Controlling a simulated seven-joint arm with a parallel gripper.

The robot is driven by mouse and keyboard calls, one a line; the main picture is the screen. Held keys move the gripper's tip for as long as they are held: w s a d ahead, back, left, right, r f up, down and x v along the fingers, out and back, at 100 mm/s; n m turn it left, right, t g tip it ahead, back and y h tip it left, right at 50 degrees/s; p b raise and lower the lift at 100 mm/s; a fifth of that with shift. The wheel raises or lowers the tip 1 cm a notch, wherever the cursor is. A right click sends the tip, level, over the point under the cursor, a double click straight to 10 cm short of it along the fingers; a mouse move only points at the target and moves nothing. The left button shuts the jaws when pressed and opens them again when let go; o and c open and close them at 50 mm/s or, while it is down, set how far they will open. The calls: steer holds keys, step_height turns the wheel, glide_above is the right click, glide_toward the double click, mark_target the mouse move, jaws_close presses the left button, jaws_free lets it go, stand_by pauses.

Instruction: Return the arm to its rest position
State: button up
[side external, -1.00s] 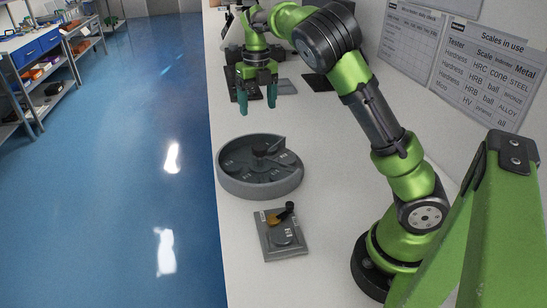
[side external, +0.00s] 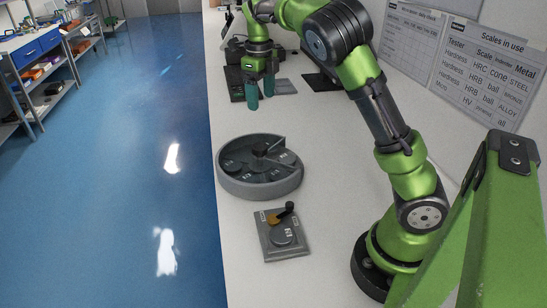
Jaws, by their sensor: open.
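My gripper (side external: 261,92) is at the end of the green arm, above the far part of the white bench. Its two teal fingers point down and apart, with nothing between them that I can see. The gripper hangs beyond the round grey tray and does not touch it. Part of the equipment behind the gripper is hidden by it.
A round grey tray (side external: 221,182) with compartments holding grey pieces stands on the bench (side external: 330,150). Nearer is a small grey plate fixture (side external: 271,248) with a black-and-orange lever. Dark devices (side external: 236,82) and a grey pad (side external: 284,87) lie at the far end. Wall charts (side external: 490,75) hang at right.

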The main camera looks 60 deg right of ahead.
steer(key=s+a+r+n+t+y, duration=0.1)
steer(key=s+a+n+t, duration=0.2)
steer(key=s+a+n, duration=0.6)
steer(key=s+a+r+n+t+y, duration=0.1)
steer(key=s+a+n+t, duration=0.3)
steer(key=n, duration=1.8)
steer(key=s+a, duration=0.4)
steer(key=s, duration=0.2)
steer(key=shift+a+r, duration=0.15)
steer(key=shift+a, duration=0.2)
steer(key=shift+s, duration=0.1)
